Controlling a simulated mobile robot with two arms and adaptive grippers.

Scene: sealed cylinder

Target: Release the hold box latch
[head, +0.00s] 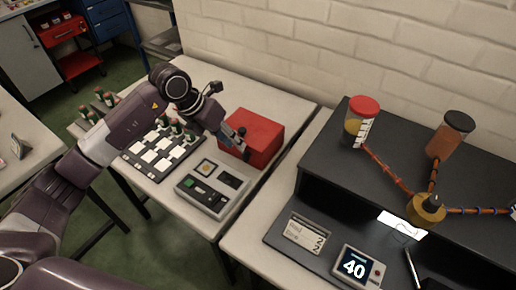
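A red box (262,136), which looks like the hold box, sits near the back right edge of the left white table. My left arm reaches in from the left, and my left gripper (239,143) is at the box's front left side. The dark fingertips overlap the box face in the picture; I cannot tell whether they touch it or how far apart they are. The latch cannot be made out and may be hidden behind the gripper. My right gripper is not in view.
A grey control panel (211,187) stands in front of the red box. A dark tray (131,153) with white cards and bottles lies to its left.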

